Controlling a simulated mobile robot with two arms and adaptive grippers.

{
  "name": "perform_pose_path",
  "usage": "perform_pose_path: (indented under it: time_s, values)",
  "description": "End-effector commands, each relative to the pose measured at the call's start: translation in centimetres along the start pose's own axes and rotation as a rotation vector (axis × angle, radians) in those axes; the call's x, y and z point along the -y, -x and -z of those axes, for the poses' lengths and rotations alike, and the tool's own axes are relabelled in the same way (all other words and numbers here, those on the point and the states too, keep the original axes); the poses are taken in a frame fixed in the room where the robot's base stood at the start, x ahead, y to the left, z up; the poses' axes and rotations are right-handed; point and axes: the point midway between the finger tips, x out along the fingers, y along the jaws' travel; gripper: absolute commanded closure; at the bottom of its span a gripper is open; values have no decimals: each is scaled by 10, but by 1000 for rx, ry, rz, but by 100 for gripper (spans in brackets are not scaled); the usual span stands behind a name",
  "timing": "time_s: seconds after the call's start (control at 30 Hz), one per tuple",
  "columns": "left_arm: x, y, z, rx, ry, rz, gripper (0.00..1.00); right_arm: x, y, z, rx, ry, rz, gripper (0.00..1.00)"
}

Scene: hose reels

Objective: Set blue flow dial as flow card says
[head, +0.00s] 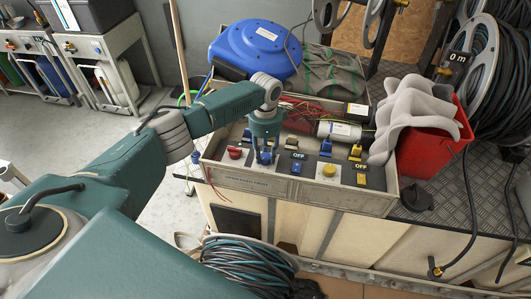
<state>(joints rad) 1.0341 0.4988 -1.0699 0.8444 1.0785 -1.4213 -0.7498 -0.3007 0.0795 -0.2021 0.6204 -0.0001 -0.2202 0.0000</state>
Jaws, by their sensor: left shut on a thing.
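My left gripper (265,158) reaches down from the left onto the control panel (225,172). Its fingers are shut around a small blue part at the panel's left, which appears to be the blue flow dial; the fingers hide most of it, so I cannot read its setting. A red knob (235,153) is just left of the fingers, and a blue switch (296,168) under an OFF display is to their right. A yellow knob (328,170) and a yellow switch (361,180) are further right. I cannot make out a flow card. My right gripper is not in view.
A blue hose reel (255,48) stands behind the panel. A red bin (432,140) with a grey wavy piece (408,112) is close on the right. Black hose reels (495,75) stand at the far right. Coiled hose (245,262) lies below in front.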

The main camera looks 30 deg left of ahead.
Motion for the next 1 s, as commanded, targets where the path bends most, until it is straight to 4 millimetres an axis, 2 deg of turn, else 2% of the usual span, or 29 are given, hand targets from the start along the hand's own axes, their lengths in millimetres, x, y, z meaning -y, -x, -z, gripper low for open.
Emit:
perform_pose_path:
  time_s: [0.03,0.13,0.47,0.5,0.6,0.87,1.0]
  values:
    - [-2,3,2,-3,32,-3,95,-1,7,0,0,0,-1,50]
    - [-1,2,1,-3,98,-2,95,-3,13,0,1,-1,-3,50]
    - [0,1,1,-3,134,1,95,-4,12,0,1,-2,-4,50]
    - [0,1,1,-3,134,1,67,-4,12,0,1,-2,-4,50]
    - [0,1,1,-2,133,1,50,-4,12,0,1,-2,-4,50]
    - [0,1,0,-1,133,1,50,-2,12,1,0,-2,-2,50]
    - [1,9,0,-2,134,1,50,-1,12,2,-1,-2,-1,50]
